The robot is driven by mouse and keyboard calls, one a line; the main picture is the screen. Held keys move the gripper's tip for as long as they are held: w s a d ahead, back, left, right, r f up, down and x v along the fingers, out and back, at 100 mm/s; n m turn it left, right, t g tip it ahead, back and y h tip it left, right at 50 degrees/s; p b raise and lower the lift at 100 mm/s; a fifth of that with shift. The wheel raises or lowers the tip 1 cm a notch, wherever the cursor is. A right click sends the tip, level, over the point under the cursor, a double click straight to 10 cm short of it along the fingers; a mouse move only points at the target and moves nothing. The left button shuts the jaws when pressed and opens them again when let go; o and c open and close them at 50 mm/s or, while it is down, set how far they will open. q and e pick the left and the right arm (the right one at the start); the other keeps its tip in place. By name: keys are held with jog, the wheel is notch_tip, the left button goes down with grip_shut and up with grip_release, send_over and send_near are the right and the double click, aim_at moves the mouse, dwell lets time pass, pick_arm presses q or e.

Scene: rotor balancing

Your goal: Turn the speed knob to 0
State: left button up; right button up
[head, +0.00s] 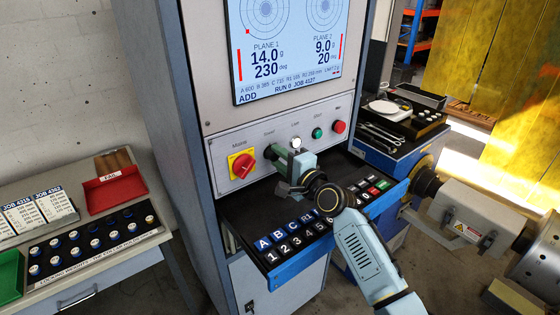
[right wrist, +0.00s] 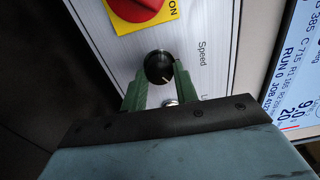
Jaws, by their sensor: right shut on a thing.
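The speed knob (right wrist: 158,67) is a round black knob on the light panel, under the "Speed" label in the right wrist view. A short white pointer mark shows at its lower right edge in that view; I cannot read a scale around it. My right gripper (head: 275,153) reaches the panel, and its green fingers are closed on the knob, one on each side, as the right wrist view also shows (right wrist: 159,82). In the head view the gripper hides the knob. My left gripper is not in view.
The red mains switch (head: 243,166) on its yellow plate sits just left of the knob. A white lamp (head: 296,143), a green button (head: 317,133) and a red button (head: 339,127) lie to the right. The keyboard shelf (head: 290,262) juts out below; the screen (head: 290,45) is above.

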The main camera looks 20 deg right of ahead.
jog(key=n, duration=0.5)
jog(key=shift+n, duration=0.3)
jog(key=n, duration=0.5)
jog(key=shift+n, duration=0.4)
jog(key=o, duration=1)
jog(key=shift+c, duration=0.2)
jog(key=v, duration=1.3)
jog(key=shift+s+r+b, duration=0.15)
jog(key=shift+s+b, duration=0.1)
jog(key=shift+b, duration=0.2)
